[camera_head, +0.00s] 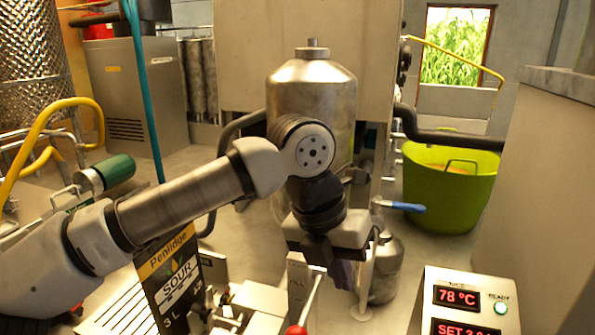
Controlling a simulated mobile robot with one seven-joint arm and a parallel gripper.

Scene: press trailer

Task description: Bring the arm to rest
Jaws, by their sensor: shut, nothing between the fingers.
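My arm reaches in from the lower left of the head view and bends down at the wrist near the middle. My gripper (341,274) hangs below the wrist, pointing down, shut and empty. It is in front of a steel tank (312,92) and left of a small steel vessel (386,268). I cannot tell whether it touches anything below it.
A blue-handled valve (400,206) sticks out right of my wrist. A green tub (449,185) stands at the right, behind a control box (463,303) reading 78 °C. A "Penlidge Sour" carton (172,277) and a red knob (296,330) are low in front.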

